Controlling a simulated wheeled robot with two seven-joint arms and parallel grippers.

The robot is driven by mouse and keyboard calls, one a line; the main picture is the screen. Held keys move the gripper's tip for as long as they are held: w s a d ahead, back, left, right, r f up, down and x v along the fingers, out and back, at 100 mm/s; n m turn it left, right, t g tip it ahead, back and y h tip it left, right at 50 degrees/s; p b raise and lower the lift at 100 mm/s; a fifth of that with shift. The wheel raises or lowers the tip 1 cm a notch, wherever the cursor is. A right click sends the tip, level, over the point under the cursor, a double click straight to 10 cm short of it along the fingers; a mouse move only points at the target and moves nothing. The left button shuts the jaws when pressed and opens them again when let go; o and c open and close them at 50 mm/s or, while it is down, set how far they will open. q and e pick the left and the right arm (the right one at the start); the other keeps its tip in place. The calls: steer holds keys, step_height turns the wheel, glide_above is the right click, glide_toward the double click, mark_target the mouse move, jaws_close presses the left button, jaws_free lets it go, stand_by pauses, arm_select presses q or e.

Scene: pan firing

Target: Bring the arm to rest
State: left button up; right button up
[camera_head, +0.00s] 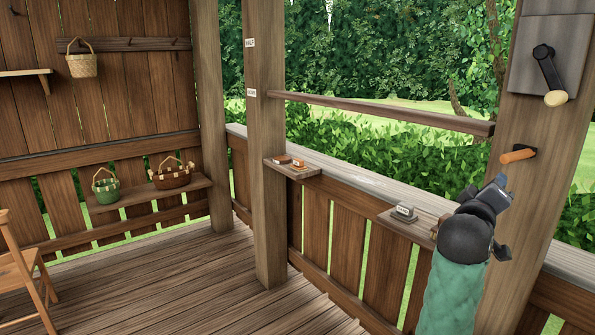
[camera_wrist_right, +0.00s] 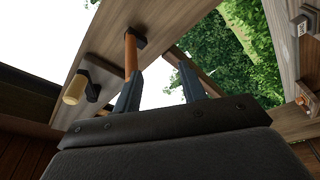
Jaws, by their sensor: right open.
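My right arm, in a green sleeve, rises from the bottom right of the head view. Its dark right gripper (camera_head: 499,186) points up and away, just below an orange-handled peg (camera_head: 518,153) on the wooden post. In the right wrist view the right gripper (camera_wrist_right: 160,74) has its two fingers apart, with nothing between them. The orange peg (camera_wrist_right: 131,55) rises beyond the left finger's tip; I cannot tell whether they touch. My left gripper is not in view.
A black crank with a pale knob (camera_head: 555,97) sits on a plate on the post (camera_head: 498,260). A small grey block (camera_head: 404,213) lies on a rail shelf left of my arm. A wooden bar (camera_head: 385,113) spans the opening.

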steer(key=s+a+f+n+g+y, duration=0.1)
steer(key=s+a+f+y, duration=0.3)
steer(key=f, duration=1.2)
steer(key=s+a+f+g+y, duration=0.2)
steer(key=a+f+y, duration=0.4)
steer(key=f, duration=1)
steer(key=s+a+f+m+g+y, duration=0.15)
steer(key=s+a+f+g, duration=0.35)
steer(key=s+f, duration=0.7)
steer(key=s+a+f+g+y, duration=0.25)
steer(key=s+a+f, duration=0.45)
steer(key=s+f, duration=0.45)
steer(key=s+a+f, duration=0.1)
steer(key=s+f, duration=0.1)
steer(key=f, duration=1.1)
steer(key=s+a+f+g, duration=0.1)
steer(key=s+f, duration=0.1)
steer(key=f, duration=1.1)
steer(key=s+a+f+g, duration=0.1)
steer(key=s+f, duration=0.1)
steer(key=f, duration=1.1)
steer(key=shift+s+a+f+y, duration=0.15)
steer(key=shift+s+f+y, duration=0.15)
steer(key=shift+s+y, duration=0.1)
